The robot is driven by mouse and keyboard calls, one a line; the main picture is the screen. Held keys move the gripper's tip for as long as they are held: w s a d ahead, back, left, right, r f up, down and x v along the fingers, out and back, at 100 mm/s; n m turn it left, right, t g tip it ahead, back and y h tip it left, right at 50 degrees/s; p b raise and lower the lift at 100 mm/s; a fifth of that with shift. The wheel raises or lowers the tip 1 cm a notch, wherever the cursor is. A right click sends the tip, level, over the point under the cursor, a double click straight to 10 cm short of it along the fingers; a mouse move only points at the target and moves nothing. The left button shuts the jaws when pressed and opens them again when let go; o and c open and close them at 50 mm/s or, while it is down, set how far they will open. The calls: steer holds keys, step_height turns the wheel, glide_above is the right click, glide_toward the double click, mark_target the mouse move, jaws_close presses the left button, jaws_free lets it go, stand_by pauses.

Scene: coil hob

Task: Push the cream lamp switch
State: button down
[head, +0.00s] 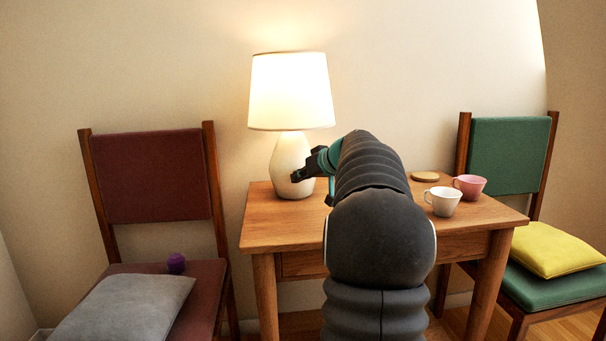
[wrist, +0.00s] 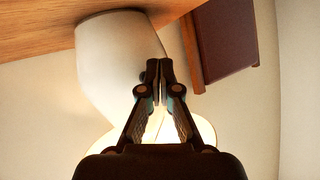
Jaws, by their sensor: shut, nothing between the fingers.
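A cream table lamp (head: 287,158) with a lit white shade (head: 290,92) stands on the back left of the wooden table (head: 270,220). In the wrist view the lamp body (wrist: 112,60) fills the middle, appearing upside down. My gripper (head: 296,177) is shut and empty, its tips in front of the lamp's lower body. It also shows shut in the wrist view (wrist: 158,64), overlapping the lamp's edge. I cannot tell whether the tips touch the lamp. The switch cannot be made out clearly; a small dark spot shows beside the fingers.
A white cup (head: 442,201), a pink cup (head: 470,187) and a round wooden coaster (head: 425,176) are on the table's right. A green chair (head: 507,155) with a yellow cushion (head: 556,249) stands right.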

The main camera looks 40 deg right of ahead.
steer(key=shift+s+a+f+b, duration=0.2)
steer(key=shift+s+a+b, duration=0.2)
steer(key=shift+s+b, duration=0.45)
steer(key=shift+s+a+b, duration=0.7)
steer(key=shift+s+b, duration=0.35)
steer(key=shift+b, duration=0.2)
steer(key=shift+s+a+r+b, duration=0.2)
steer(key=shift+s+a+b, duration=0.25)
steer(key=shift+s, duration=0.25)
steer(key=shift+a, duration=0.1)
